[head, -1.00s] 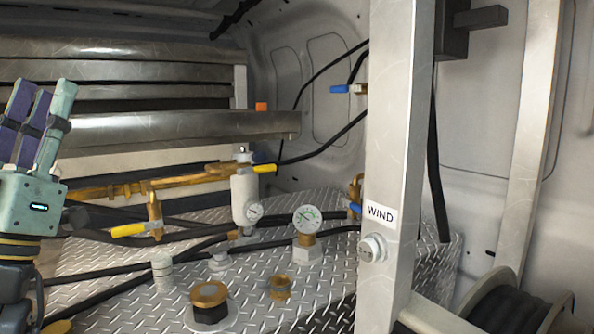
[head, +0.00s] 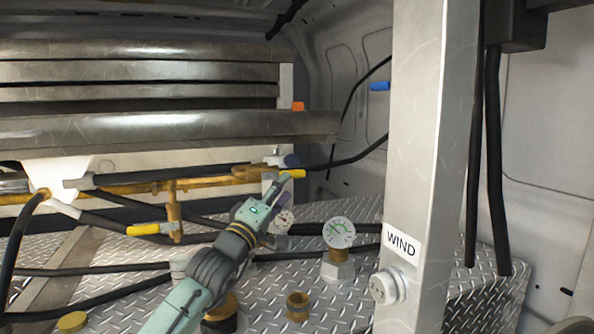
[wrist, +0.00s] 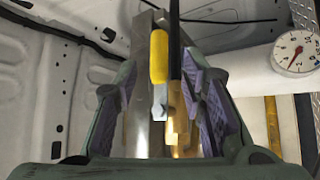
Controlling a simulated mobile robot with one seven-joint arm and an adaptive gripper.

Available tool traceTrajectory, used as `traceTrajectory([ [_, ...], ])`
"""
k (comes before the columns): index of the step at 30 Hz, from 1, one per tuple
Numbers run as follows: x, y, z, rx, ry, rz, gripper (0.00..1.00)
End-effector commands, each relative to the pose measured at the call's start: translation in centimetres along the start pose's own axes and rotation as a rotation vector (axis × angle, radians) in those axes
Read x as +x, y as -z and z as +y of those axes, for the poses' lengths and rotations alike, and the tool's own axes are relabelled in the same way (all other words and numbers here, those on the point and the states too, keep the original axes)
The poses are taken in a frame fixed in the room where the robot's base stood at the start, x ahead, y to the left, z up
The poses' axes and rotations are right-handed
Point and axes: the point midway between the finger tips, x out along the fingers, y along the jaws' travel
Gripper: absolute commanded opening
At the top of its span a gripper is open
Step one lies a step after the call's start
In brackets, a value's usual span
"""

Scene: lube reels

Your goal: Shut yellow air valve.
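A yellow valve handle (head: 292,173) sits at the right end of the brass pipe and points right. In the wrist view the yellow handle (wrist: 159,57) appears between my finger pads, with its metal lever and a brass body (wrist: 178,110) below it. My gripper (head: 279,194) is at this valve, just below the handle in the head view, and hides part of the valve. In the wrist view my gripper (wrist: 163,85) is open, with gaps on both sides of the handle. A second yellow handle (head: 143,229) points left on a brass fitting at the lower left.
A pressure gauge (head: 340,232) stands right of my gripper. A metal post (head: 415,130) with a WIND label rises further right. Black hoses (head: 100,270) cross the diamond-plate deck (head: 345,300). A blue handle (head: 380,86) is on the back wall. Brass caps (head: 297,306) stand in front.

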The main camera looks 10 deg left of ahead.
Motion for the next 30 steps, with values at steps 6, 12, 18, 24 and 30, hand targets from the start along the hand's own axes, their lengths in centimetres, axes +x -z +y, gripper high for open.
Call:
traceTrajectory([
  [6, 4.1, 0.0, 0.3, 0.000, -0.002, -0.001, 0.37],
  [12, 5.8, 0.0, 0.1, 0.002, -0.001, 0.000, 0.37],
  [18, 6.0, 0.0, 0.1, 0.002, -0.002, 0.000, 0.37],
  [24, 6.0, 0.0, 0.1, 0.002, -0.002, 0.000, 0.32],
  [30, 6.0, 0.0, 0.1, 0.002, -0.002, 0.000, 0.18],
])
